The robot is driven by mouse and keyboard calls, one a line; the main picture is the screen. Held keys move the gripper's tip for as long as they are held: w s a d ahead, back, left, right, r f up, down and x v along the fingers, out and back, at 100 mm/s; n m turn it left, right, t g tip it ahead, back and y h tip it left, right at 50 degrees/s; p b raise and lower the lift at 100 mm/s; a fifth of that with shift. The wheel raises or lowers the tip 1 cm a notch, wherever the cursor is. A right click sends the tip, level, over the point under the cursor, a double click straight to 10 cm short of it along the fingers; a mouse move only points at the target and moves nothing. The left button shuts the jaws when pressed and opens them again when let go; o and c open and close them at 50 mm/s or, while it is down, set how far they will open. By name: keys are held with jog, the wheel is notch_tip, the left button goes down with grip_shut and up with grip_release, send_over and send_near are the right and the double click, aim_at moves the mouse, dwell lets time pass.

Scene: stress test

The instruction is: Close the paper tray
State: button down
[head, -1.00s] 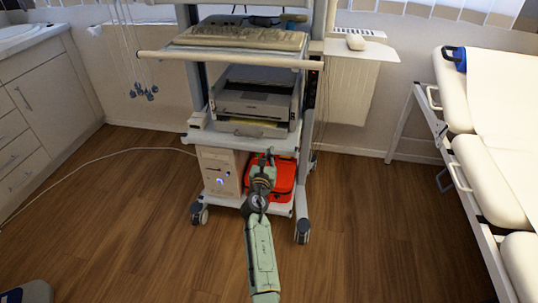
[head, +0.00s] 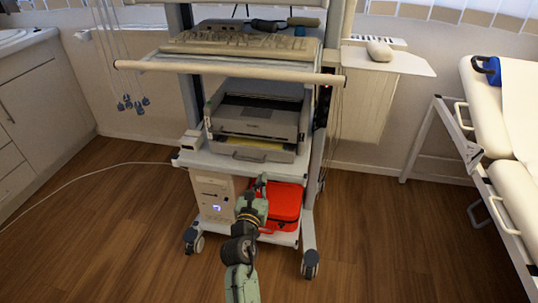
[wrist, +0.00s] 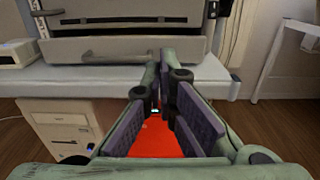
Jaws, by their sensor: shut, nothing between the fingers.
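The printer (head: 256,122) sits on the cart's middle shelf. Its paper tray (head: 246,152) sticks out at the front, with yellowish paper showing in it. In the wrist view the printer's lower front (wrist: 130,45) spans the top of the picture, above the shelf edge. My gripper (head: 262,182) is in front of and below the shelf, apart from the tray. In the wrist view my gripper's fingers (wrist: 160,85) are shut, hold nothing and point toward the shelf edge.
The cart's shelf (head: 200,158) juts out under the printer. Below it are a beige computer (head: 212,195) and a red case (head: 285,203). A keyboard (head: 240,43) lies above, behind a horizontal rail (head: 230,72). An examination bed (head: 515,190) stands right. The floor in front is clear.

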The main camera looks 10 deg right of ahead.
aim_at(271, 151)
jog(key=x, duration=1.2)
